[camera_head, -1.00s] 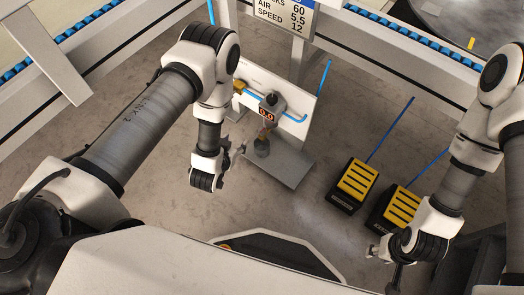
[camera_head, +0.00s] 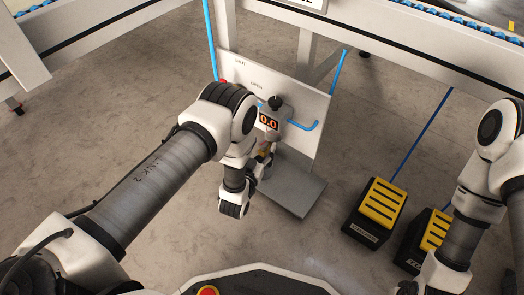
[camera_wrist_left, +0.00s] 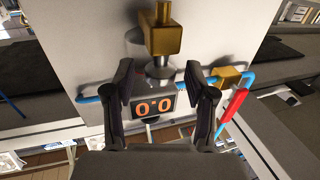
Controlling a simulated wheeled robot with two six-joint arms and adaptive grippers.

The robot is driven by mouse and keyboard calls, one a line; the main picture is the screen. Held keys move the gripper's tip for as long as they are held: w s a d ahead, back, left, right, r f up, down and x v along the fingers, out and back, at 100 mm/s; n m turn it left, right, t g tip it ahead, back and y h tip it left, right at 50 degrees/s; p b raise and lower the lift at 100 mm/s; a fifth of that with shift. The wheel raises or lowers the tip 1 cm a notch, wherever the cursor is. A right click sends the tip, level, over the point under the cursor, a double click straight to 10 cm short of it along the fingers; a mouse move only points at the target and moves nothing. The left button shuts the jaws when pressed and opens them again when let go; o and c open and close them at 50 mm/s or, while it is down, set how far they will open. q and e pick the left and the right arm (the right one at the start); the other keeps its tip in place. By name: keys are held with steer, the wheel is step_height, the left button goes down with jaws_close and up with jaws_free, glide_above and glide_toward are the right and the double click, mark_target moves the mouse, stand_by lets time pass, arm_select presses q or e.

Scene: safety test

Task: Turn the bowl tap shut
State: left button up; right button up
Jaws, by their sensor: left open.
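The air unit with an orange 0.0 display (camera_head: 268,122) is on a pale upright panel. A black knob (camera_head: 275,103) tops it. My left gripper (camera_head: 262,165) is just below the display, hiding most of the bowl and its tap in the head view. In the left wrist view my left gripper (camera_wrist_left: 159,78) is open, its fingers either side of the display (camera_wrist_left: 154,106) and a dark round part. A brass fitting (camera_wrist_left: 162,28), possibly the tap, is beyond the fingertips, with nothing gripped. My right gripper (camera_head: 406,287) barely shows at the bottom edge.
A red lever (camera_wrist_left: 234,104) on a brass valve (camera_wrist_left: 226,77) is close to one finger. A blue hose (camera_head: 303,126) runs from the unit. Two yellow-and-black pedals, a left one (camera_head: 375,211) and a right one (camera_head: 430,236), stand on the floor. A conveyor frame passes behind.

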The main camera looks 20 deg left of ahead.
arm_select(q)
steer(key=shift+w, duration=0.1)
jaws_close()
